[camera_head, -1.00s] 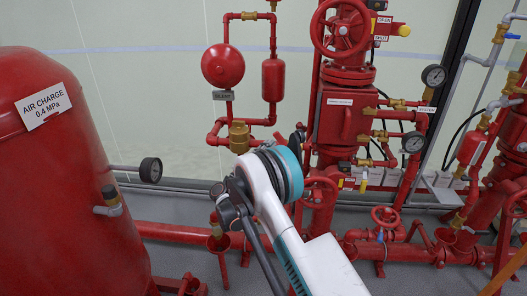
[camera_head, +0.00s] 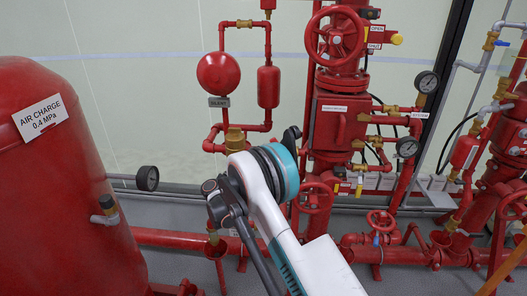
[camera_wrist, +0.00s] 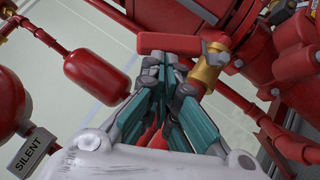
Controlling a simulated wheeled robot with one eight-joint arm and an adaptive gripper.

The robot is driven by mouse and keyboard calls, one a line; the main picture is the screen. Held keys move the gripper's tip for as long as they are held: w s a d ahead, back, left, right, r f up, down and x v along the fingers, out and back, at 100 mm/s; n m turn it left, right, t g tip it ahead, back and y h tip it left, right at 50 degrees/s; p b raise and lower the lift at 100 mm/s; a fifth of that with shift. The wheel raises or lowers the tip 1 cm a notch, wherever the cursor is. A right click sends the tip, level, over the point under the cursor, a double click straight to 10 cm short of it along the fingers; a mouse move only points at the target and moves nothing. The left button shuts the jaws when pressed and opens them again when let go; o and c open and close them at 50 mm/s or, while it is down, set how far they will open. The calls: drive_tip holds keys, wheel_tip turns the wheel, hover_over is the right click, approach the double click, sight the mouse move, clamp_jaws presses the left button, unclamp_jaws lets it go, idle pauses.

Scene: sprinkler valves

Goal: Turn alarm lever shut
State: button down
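In the wrist view a red lever handle (camera_wrist: 165,42) runs across the upper middle and ends at a brass valve body (camera_wrist: 207,70) on its right. My gripper (camera_wrist: 163,62) has its teal-and-grey fingers drawn together. Their tips are at the lower edge of the red handle; whether they touch it I cannot tell. Nothing is clearly held between them. In the head view my white arm and wrist cover the lever area, and the fingers are mostly hidden behind the wrist. No label naming the lever is readable.
The red valve body (camera_head: 340,122) with handwheel (camera_head: 335,36) stands behind my wrist. A small red cylinder (camera_head: 268,87) and a round red vessel (camera_head: 218,72) tagged SILENT hang left. Gauges (camera_head: 427,82) are right. A large red tank (camera_head: 60,190) fills the left. Pipes run low along the floor.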

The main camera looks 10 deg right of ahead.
drive_tip(key=shift+s+d+r+m+g+y+p, duration=0.2)
drive_tip(key=shift+d+r+m+g+y+p, duration=0.25)
drive_tip(key=shift+d+r+m+p, duration=0.25)
drive_tip(key=shift+s+d+r+m+g+y+p, duration=0.25)
drive_tip(key=shift+d+r+m+g+y+p, duration=0.25)
drive_tip(key=shift+d+r+m+p, duration=0.15)
drive_tip(key=shift+s+d+r+m+g+y+p, duration=0.2)
drive_tip(key=shift+d+r+m+g+y+p, duration=0.25)
drive_tip(key=shift+d+r+m+p, duration=0.25)
